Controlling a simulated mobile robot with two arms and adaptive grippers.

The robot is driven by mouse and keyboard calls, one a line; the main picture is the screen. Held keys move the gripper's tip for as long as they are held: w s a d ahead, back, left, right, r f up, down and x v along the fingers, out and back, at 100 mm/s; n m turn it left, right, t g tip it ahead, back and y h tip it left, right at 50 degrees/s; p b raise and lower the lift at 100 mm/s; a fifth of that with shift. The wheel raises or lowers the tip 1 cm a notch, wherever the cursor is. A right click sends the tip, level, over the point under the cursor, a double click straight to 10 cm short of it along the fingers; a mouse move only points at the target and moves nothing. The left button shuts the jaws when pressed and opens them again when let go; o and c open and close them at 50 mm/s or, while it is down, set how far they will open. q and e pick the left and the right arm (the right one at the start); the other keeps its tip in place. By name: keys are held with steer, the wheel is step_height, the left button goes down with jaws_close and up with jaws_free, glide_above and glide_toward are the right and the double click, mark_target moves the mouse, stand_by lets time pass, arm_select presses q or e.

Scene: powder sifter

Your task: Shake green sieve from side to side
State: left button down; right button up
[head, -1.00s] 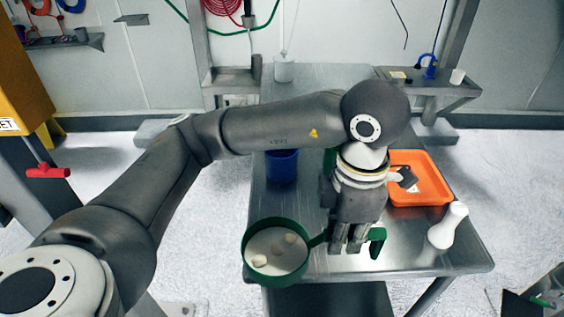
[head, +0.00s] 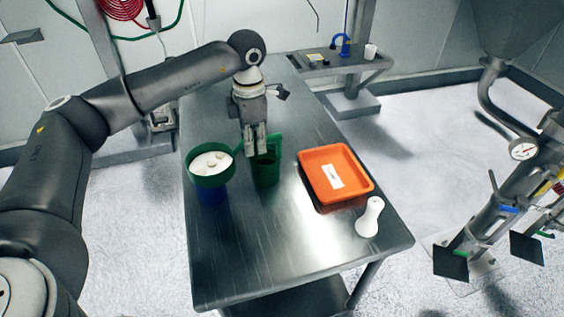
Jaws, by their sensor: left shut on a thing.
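The green sieve (head: 194,176) holds white powder with a few pale lumps. It is roughly level, directly above the blue container (head: 212,195) on the left of the table; I cannot tell whether they touch. My left gripper (head: 256,152) points down to the right of the sieve, shut on its handle, which is mostly hidden by the fingers. A green container (head: 267,175) stands just behind and below the fingertips. My right gripper is not in view.
The metal table (head: 290,245) has an orange tray (head: 371,187) with a white label at the right and a white pestle-like object (head: 369,218) near the right edge. The table's front is clear. A side shelf (head: 345,66) stands behind.

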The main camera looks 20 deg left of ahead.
arm_select(q)
steer(key=w+a, duration=0.3)
steer(key=a, duration=0.2)
steer(key=shift+w+a+r+p, duration=0.25)
steer(key=shift+w+p, duration=0.05)
steer(key=shift+p, duration=0.15)
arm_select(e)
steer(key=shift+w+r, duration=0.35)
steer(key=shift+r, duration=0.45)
arm_select(q)
steer(key=shift+f, duration=0.1)
steer(key=shift+f+b, duration=1.25)
steer(key=shift+f, duration=0.5)
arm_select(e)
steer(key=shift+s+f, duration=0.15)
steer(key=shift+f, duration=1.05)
arm_select(q)
steer(key=shift+a, duration=0.1)
